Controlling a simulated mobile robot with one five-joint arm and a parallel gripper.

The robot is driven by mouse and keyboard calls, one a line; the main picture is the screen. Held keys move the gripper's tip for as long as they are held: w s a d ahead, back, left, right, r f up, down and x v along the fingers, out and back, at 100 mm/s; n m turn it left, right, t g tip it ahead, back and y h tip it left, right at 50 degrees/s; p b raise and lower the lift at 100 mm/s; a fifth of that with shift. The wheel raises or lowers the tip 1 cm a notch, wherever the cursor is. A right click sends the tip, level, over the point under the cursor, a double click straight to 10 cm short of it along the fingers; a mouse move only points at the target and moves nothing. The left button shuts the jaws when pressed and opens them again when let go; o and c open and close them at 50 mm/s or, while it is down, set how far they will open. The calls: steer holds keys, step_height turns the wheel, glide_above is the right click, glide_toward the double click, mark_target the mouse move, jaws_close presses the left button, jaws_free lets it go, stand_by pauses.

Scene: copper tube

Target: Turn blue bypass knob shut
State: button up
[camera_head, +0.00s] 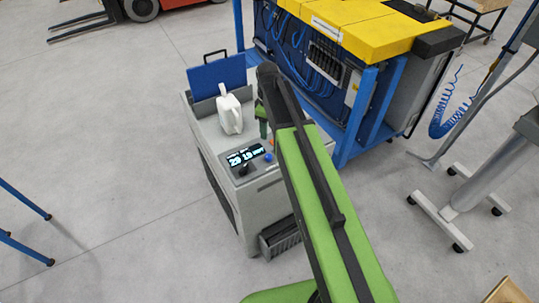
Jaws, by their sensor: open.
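A small blue knob (268,157) sits on the front control panel of a light grey machine (226,178), right of a lit display (245,155). A black knob (244,169) is just below the display. The blue knob is small here and its turned position cannot be told. My green arm reaches up from the bottom of the picture to the machine's right side. My gripper (263,128) points down behind the blue knob, apart from it in the picture. It is open and empty, its fingers small and partly hidden by my arm.
A white jug-like container (229,113) stands on the machine's top, left of my gripper, before a raised blue panel (217,76). A blue-framed rack with a yellow top (350,24) stands close behind right. Floor at left is mostly clear.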

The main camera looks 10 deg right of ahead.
mark_target(268, 155)
step_height(268, 155, down, 16)
steer(key=b, duration=1.4)
steer(key=shift+r+b, duration=0.1)
steer(key=shift+b, duration=0.2)
steer(key=shift+r, duration=0.15)
